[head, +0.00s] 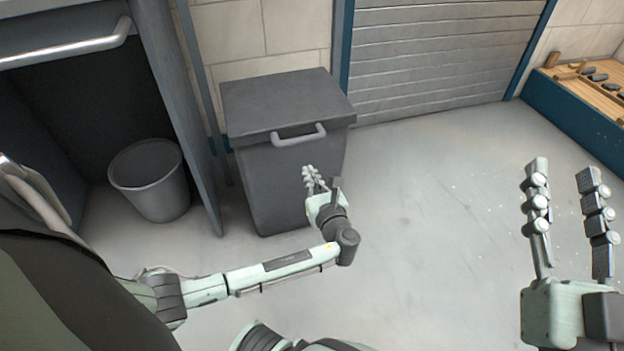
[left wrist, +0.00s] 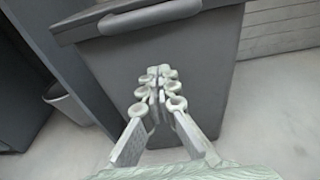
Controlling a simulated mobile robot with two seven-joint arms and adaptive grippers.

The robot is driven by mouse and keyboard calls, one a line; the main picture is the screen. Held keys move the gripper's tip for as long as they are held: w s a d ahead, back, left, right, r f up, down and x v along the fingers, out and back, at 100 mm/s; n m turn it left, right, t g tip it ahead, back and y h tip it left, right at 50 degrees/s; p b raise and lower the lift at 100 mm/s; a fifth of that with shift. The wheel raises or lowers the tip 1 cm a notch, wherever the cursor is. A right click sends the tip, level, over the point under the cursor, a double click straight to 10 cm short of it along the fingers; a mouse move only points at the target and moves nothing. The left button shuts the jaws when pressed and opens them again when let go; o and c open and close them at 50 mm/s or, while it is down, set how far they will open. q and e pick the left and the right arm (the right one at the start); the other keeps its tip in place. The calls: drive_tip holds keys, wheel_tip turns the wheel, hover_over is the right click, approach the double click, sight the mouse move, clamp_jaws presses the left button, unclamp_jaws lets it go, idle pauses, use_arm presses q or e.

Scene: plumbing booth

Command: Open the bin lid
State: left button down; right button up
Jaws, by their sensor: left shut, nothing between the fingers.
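The dark grey bin (head: 285,185) stands on the floor against the wall in the head view. Its flat lid (head: 285,98) lies closed on top, with a light grey bar handle (head: 298,135) on the front edge. In the left wrist view the bin front (left wrist: 200,75) fills the middle, and the handle (left wrist: 150,15) is at the top. My left gripper (head: 313,176) is shut and empty in front of the bin, below the handle and apart from it. It also shows in the left wrist view (left wrist: 158,82). My right gripper (head: 562,175) is open and empty at the right.
A round grey bucket (head: 152,182) stands inside an open dark cabinet (head: 70,100) left of the bin, with a panel between them. A shutter door (head: 435,55) is behind. A blue-sided wooden tray (head: 580,115) is at the far right. The floor (head: 420,190) right of the bin is clear.

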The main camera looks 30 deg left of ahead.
use_arm(q)
drive_tip(key=w+a+r, duration=0.3)
drive_tip(key=a, duration=0.1)
drive_tip(key=shift+w, duration=0.2)
use_arm(e)
drive_tip(key=shift+s+d+r+t+y, duration=0.1)
drive_tip(key=shift+s+r+t+y, duration=0.05)
drive_tip(key=shift+r+t, duration=0.3)
drive_tip(key=shift+s+r+t+y, duration=0.15)
drive_tip(key=shift+r+t, duration=0.1)
drive_tip(key=shift+r, duration=0.3)
use_arm(q)
drive_tip(key=shift+r, duration=0.1)
